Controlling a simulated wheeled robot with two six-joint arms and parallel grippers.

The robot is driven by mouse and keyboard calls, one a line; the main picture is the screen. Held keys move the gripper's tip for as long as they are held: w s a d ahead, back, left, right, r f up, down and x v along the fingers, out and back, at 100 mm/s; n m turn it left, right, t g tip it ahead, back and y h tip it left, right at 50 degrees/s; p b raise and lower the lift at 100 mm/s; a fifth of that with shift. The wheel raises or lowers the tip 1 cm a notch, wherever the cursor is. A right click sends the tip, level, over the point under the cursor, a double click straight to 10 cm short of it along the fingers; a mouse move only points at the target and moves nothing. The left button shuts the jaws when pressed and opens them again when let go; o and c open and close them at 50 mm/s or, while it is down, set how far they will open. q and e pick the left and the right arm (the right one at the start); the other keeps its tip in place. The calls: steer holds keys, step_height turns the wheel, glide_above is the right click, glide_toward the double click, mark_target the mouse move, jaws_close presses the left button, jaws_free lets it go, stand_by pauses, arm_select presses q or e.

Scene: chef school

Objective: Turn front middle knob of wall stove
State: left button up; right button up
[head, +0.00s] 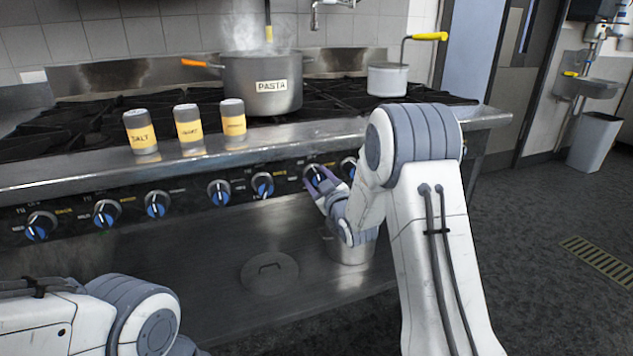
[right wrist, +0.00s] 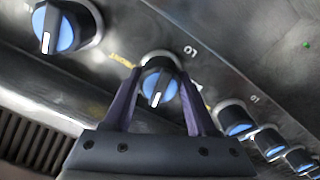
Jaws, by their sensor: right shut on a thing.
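The wall stove (head: 180,165) has a front panel with a row of several black knobs with blue faces. My right gripper (head: 318,188) is at the knob second from the right (head: 313,172). In the right wrist view my gripper's purple fingers (right wrist: 158,92) stand on both sides of this knob (right wrist: 158,85) and are shut on it. Its white pointer line is slightly tilted. My left arm shows at the lower left; its gripper is outside the view.
A steaming pasta pot (head: 262,85) and a small pot (head: 388,79) stand on the burners. Salt (head: 140,132) and two other shakers stand on the front ledge. A neighbouring knob (right wrist: 66,28) is close by. A round lid (head: 270,273) lies below.

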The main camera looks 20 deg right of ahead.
steer(key=shift+m, duration=1.1)
steer(key=o, duration=1.4)
steer(key=shift+c, duration=0.2)
steer(key=shift+s, duration=0.15)
steer(key=s, duration=1)
steer(key=shift+s+d, duration=0.15)
steer(key=shift+d, duration=0.05)
